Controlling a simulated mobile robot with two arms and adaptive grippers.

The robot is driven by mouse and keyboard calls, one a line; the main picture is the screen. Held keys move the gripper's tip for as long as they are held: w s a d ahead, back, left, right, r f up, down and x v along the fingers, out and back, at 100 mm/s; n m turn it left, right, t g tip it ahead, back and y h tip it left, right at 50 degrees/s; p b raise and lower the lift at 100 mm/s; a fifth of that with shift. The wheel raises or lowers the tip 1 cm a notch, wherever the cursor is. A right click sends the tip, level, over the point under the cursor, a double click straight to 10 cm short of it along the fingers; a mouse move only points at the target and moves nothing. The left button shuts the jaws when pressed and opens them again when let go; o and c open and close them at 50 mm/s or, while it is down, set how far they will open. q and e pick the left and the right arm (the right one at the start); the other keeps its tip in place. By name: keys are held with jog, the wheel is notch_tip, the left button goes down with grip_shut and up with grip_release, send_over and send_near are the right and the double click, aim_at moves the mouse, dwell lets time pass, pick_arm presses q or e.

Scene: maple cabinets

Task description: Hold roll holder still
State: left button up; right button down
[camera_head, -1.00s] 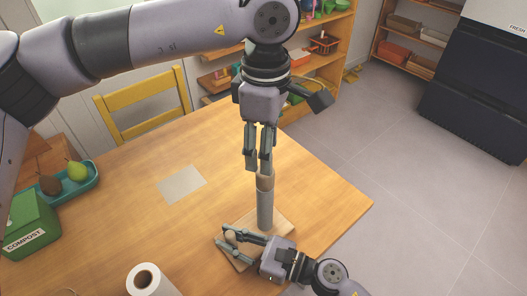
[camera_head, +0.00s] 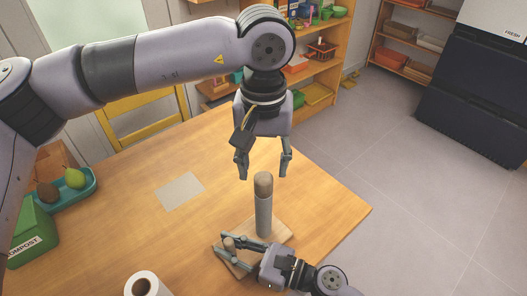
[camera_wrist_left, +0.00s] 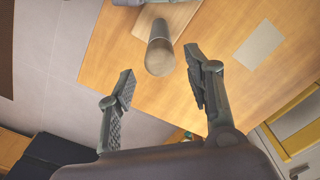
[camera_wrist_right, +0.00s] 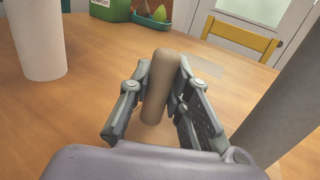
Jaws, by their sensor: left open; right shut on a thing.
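The roll holder has a flat wooden base (camera_head: 283,236), a tall post with a grey sleeve (camera_head: 263,215) and a tan rounded top, and a short wooden peg (camera_head: 229,243). It stands upright near the table's front right corner. My right gripper (camera_head: 222,249) is shut on the short peg; the right wrist view shows the peg (camera_wrist_right: 160,85) between its fingers. My left gripper (camera_head: 264,174) is open and empty just above the tall post's top. In the left wrist view the post (camera_wrist_left: 159,50) lies beyond the open fingers.
A white paper roll (camera_head: 148,285) stands at the table's front edge. A grey sheet (camera_head: 180,191) lies flat mid-table. A green compost bin (camera_head: 32,235) and a teal tray (camera_head: 70,188) with pears are at left. A yellow chair (camera_head: 150,115) stands behind the table.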

aim_at(263, 177)
pick_arm(q)
notch_tip(263, 177, down, 6)
jog(key=shift+r, duration=0.15)
dwell(0.3)
